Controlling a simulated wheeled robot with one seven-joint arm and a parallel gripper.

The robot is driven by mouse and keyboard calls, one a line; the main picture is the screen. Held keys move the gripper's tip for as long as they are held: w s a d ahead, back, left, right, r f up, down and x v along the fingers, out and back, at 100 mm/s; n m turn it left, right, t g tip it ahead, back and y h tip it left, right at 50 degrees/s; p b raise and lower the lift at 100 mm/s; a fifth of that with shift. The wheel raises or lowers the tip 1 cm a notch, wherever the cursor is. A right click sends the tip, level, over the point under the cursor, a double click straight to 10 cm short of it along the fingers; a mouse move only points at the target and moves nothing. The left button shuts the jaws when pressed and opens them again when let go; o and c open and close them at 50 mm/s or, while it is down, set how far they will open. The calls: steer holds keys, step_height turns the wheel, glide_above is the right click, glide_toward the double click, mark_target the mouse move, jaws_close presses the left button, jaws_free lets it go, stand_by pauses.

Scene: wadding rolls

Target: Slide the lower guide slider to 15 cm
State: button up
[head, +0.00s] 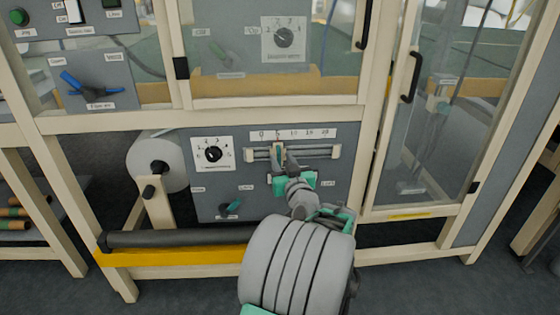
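The slider stands near the 5 mark, left of 15. My gripper (284,163) is at the slider, just below and in front of it, and covers part of it and the rail. The fingers are small and dark here, so I cannot tell whether they grip the slider.
A white dial (212,154) is left of the rail, with a green-blue knob (230,208) below. A white wadding roll (158,162) hangs further left. A dark roller (180,237) and yellow bar (175,256) run along the front. A frame post (371,160) stands right.

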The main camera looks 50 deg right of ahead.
steer(key=shift+x, duration=0.95)
steer(key=shift+c, duration=0.2)
jaws_close()
steer(key=shift+f, duration=0.1)
stand_by(0.4)
